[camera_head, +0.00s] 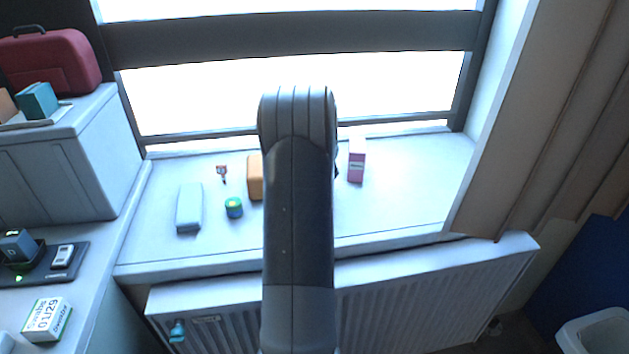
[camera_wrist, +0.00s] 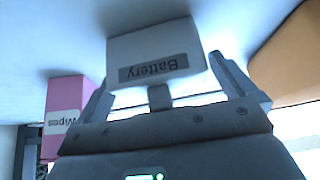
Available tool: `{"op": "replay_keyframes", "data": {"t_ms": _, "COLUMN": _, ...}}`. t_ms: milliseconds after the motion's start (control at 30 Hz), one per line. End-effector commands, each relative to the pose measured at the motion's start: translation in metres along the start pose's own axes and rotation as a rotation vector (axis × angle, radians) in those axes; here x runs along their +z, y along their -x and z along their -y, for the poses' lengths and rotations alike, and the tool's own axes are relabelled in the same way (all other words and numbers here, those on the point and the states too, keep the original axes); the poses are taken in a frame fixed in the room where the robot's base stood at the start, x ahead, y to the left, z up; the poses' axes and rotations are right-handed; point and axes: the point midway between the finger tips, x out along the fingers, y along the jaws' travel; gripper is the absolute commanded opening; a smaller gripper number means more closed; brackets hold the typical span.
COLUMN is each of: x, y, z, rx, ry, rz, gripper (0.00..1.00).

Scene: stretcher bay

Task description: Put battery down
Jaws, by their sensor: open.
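The battery (camera_wrist: 152,40) is a pale block with a dark label reading "Battery", upside down in the wrist view. My gripper (camera_wrist: 160,72) is open, with one finger on each side of the battery and a visible gap at least on the right. The battery is close to the white sill surface; whether it rests fully on it is hard to tell. In the head view my arm hides both the battery and my gripper over the window sill (camera_head: 400,205).
A pink wipes box (camera_head: 356,166) stands right of my arm; it also shows in the wrist view (camera_wrist: 64,112). An orange object (camera_head: 255,178) stands close on the left. A pale case (camera_head: 189,207), a green-topped tub (camera_head: 234,208) and a small red item (camera_head: 222,172) lie further left. The right sill is clear.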

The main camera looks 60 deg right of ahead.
Motion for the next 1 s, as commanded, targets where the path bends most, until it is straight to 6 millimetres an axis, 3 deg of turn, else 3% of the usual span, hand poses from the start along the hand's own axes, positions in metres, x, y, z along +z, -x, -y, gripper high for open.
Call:
{"op": "replay_keyframes", "data": {"t_ms": 533, "x": -0.001, "y": 0.096, "z": 0.0, "rx": 0.001, "ry": 0.001, "rz": -0.003, "gripper": 1.0}}
{"op": "replay_keyframes", "data": {"t_ms": 700, "x": 0.0, "y": 0.111, "z": 0.0, "rx": 0.0, "ry": 0.001, "rz": -0.001, "gripper": 1.0}}
{"op": "replay_keyframes", "data": {"t_ms": 1000, "x": 0.0, "y": 0.117, "z": 0.003, "rx": -0.003, "ry": 0.003, "rz": 0.0, "gripper": 1.0}}
